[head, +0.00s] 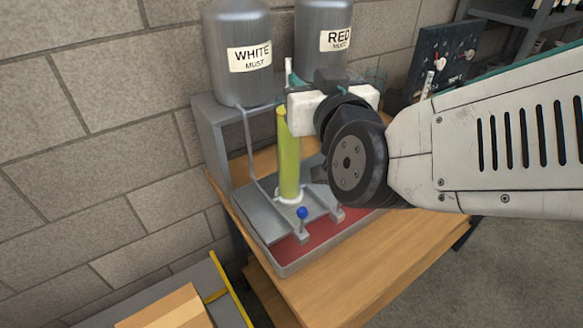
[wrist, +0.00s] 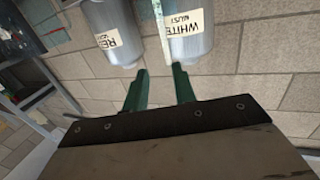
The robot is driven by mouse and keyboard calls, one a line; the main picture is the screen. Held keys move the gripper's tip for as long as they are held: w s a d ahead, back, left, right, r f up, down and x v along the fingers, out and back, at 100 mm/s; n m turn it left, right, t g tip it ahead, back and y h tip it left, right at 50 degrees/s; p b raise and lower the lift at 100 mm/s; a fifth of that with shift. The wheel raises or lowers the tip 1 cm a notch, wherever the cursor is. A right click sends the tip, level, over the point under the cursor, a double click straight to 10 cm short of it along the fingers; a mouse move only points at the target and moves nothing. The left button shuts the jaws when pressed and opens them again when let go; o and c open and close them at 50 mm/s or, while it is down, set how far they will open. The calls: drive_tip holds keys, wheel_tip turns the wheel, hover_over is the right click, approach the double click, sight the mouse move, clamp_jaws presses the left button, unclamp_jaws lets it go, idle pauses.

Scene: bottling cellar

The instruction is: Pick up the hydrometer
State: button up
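The hydrometer (head: 289,72) shows as a thin pale stem above the tall yellow-green cylinder (head: 289,155), which stands upright on the metal stand; its lower part is hidden. In the wrist view the pale stem (wrist: 161,30) ends just beyond and between my fingertips, with a gap on both sides. My gripper (wrist: 159,70) has its two green fingers apart and nothing between them is seen touched. In the head view my gripper (head: 294,82) is at the cylinder's top, mostly hidden by my wrist.
Two steel tanks, white must (head: 238,30) and red must (head: 322,15), stand behind. A blue-knobbed lever (head: 302,213) and a red-floored tray (head: 320,238) are in front of the cylinder. The wooden table (head: 350,265) is clear at front right. A dark board (head: 440,60) stands behind my arm.

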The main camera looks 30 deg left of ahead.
sight(290, 65)
drive_tip(key=x, duration=0.8)
drive_tip(key=shift+s+a+r, duration=0.35)
drive_tip(key=shift+s+r, duration=0.05)
clamp_jaws()
